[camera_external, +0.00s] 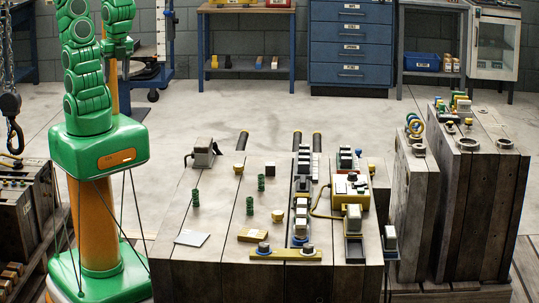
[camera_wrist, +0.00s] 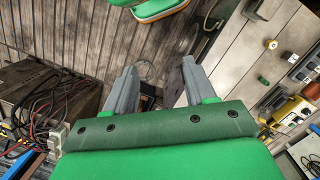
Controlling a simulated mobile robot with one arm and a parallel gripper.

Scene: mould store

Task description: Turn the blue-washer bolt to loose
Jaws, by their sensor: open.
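In the external view, a yellow bar (camera_external: 285,256) lies at the front of the wooden bench. It bears two dark bolt heads, a left bolt (camera_external: 263,248) and a right bolt (camera_external: 307,250). Blue shows around these bolts, but the washer colours are too small to tell apart surely. My gripper (camera_wrist: 158,78) shows in the wrist view with its two grey fingers apart and nothing held between them. It is away from the bar, which I cannot make out in the wrist view. In the external view my arm is folded up at the upper left, and I cannot make out the gripper there.
The bench top (camera_external: 215,215) holds green springs (camera_external: 250,205), a yellow box (camera_external: 351,190) with a cable, and a grey clamp-like part (camera_external: 204,152). Taller wooden blocks (camera_external: 468,190) stand at the right. A box with loose cables (camera_wrist: 45,100) is at the left in the wrist view.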

